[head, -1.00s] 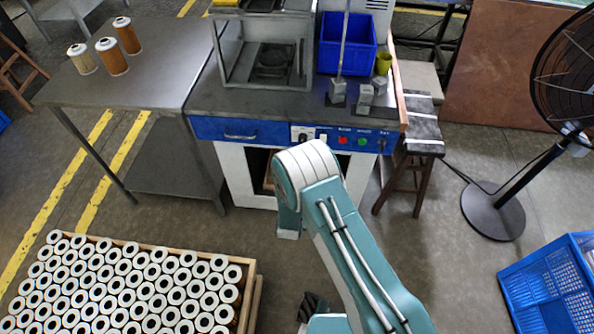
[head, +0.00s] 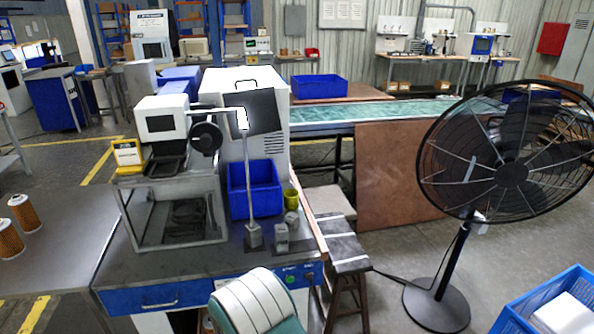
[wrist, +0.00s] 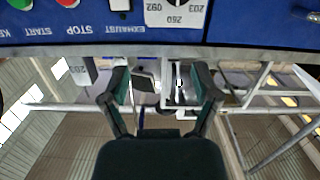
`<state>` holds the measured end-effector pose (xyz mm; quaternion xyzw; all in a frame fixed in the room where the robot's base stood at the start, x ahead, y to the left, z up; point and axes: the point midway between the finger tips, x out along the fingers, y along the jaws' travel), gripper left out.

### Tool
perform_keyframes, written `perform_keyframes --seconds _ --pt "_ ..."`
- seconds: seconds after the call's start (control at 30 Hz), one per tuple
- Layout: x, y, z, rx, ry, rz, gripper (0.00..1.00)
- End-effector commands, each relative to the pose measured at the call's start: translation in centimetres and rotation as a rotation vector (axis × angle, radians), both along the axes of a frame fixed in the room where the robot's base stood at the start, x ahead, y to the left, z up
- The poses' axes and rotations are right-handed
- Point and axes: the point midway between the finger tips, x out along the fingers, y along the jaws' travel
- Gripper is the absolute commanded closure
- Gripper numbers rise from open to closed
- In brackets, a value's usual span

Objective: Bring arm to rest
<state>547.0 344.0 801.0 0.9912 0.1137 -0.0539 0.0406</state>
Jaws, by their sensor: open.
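My gripper (wrist: 162,92) shows in the wrist view with its two dark green fingers spread apart and nothing between them. Beyond the fingers is the blue front panel (wrist: 100,28) of the machine bench, upside down, with start and stop buttons. In the head view only a pale green and white part of my arm (head: 258,303) shows at the bottom, in front of the bench; the gripper is out of that view. Two orange filter cartridges, one (head: 24,213) behind the other (head: 9,240), stand on the grey table at the left.
The bench (head: 140,268) bears a metal frame box (head: 130,215), a blue bin (head: 240,200) and small grey blocks (head: 281,237). A dark stool (head: 340,252) stands at its right. A large black fan (head: 512,172) and a blue crate (head: 515,318) are further right, with open floor between.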

Motion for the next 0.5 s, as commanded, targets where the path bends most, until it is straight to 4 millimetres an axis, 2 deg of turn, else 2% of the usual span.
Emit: perform_keyframes --seconds 0.03,0.23,0.5 --pt "1.0 -0.7 2.1 0.016 0.027 -0.004 0.21" --pt "2.9 -3.4 8.3 0.052 0.155 0.004 0.21" --pt "2.6 -8.4 16.2 0.074 0.311 0.015 0.21"
